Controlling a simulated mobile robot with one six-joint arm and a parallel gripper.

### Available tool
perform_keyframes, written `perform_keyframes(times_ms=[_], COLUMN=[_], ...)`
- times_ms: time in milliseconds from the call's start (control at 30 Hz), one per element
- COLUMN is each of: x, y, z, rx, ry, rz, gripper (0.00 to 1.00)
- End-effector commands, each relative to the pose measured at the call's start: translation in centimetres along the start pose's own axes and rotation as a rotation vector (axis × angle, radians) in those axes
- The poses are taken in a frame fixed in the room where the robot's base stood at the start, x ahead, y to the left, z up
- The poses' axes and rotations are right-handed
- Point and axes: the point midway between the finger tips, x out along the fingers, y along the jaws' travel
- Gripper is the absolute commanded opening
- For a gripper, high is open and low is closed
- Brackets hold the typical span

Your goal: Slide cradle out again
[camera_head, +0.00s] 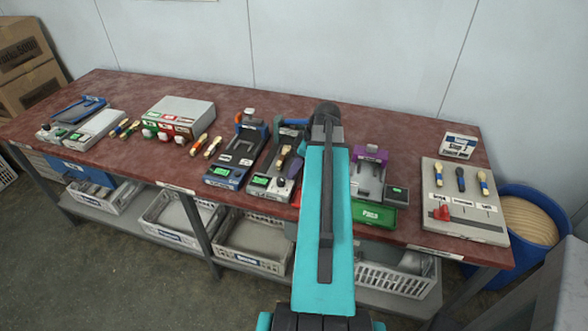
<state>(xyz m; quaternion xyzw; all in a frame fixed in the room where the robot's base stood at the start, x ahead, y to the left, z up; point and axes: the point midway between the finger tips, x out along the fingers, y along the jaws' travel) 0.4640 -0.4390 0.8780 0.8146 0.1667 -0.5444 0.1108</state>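Several small press stations stand on the red bench. A blue-and-dark station (234,163) is left of centre. A grey station (268,178) with a green display is right beside it, and a small wooden piece (283,157) lies on it. A purple-and-grey station (369,178) stands right of my arm, with a green front panel (374,214). I cannot tell which part is the cradle, or whether it is in or out. My teal arm reaches over the bench and covers the space between the grey and purple stations. My gripper is hidden behind the arm.
On the left are a white box (181,112), several coloured handles and a blue-topped unit (79,108). On the right are a grey board (464,204) with several handles, a small labelled box (458,145) and a blue bin (527,222). Trays sit on the shelf below.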

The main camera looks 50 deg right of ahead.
Motion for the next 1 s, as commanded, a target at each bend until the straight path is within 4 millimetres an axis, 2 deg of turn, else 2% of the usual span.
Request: perform_keyframes(times_ms=[1000], x=[-10.2], y=[0.0], z=[0.1], rx=[-0.001], ry=[0.0], rz=[0.002], gripper=[0.38])
